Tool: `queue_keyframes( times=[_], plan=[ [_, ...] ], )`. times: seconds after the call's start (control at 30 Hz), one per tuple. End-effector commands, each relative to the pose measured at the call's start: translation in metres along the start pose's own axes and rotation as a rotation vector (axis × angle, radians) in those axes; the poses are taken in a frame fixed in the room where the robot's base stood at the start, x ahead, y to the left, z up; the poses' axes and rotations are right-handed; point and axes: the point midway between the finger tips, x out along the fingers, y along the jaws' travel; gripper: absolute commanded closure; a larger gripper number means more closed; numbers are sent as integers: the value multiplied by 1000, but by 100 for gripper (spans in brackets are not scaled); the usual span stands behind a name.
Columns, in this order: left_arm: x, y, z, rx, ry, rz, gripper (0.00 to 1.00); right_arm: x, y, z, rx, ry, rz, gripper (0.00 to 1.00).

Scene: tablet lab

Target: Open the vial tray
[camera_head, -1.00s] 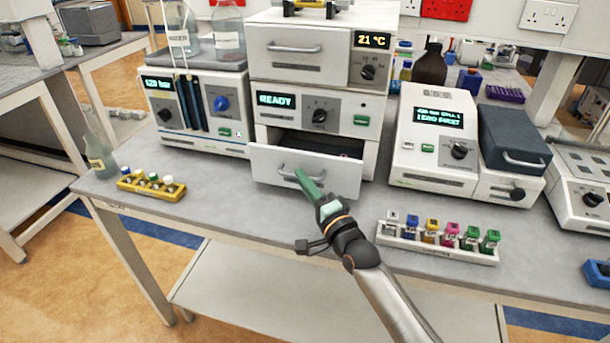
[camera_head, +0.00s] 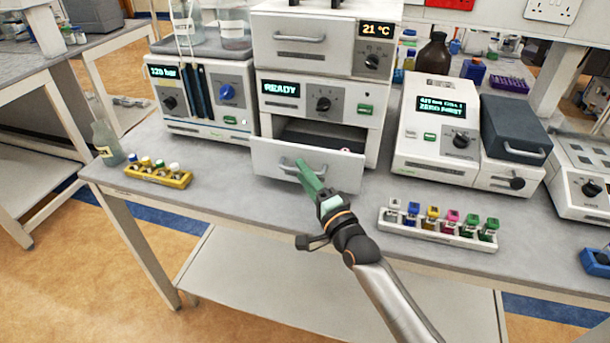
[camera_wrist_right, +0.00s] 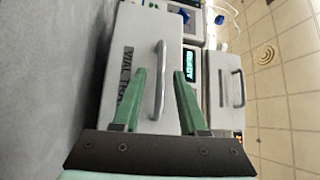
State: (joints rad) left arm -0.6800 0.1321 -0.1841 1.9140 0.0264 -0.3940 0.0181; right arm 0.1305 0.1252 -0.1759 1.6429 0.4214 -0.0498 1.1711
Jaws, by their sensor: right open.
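The vial tray is a white drawer in the middle unit, and its front (camera_head: 270,160) stands out from the housing. A dark gap shows behind the front, with a small pink spot inside. My right gripper (camera_head: 306,170) has green fingers and is at the drawer's bar handle (camera_head: 290,168). In the right wrist view the tray front (camera_wrist_right: 130,65) carries a partly hidden "VIAL TRAY" label. There the handle (camera_wrist_right: 160,80) lies between the spread fingertips (camera_wrist_right: 159,73). I cannot tell whether either finger touches it. My left gripper is not in view.
A yellow vial rack (camera_head: 180,182) stands left on the bench, beside a glass bottle (camera_head: 107,145). A white rack (camera_head: 440,240) of coloured vials stands right of my arm. A second closed drawer (camera_head: 300,42) sits above. Bare bench lies before the tray.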

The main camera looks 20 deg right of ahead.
Motion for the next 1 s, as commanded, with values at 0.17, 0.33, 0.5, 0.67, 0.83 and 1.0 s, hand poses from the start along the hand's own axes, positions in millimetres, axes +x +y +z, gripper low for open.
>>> queue_keyframes(
  times=[0.17,0.33,0.5,0.67,0.83,1.0],
  plan=[
    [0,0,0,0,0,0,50,-5,0,0,0,0,0,58],
    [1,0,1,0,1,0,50,-27,1,0,-1,0,2,58],
    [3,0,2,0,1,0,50,-61,2,0,0,-1,3,58],
    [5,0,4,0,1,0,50,-91,2,0,-2,-1,4,58],
    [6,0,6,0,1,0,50,-113,1,0,-1,0,2,58],
    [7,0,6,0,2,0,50,-124,0,0,-1,-1,1,58]
  ],
)
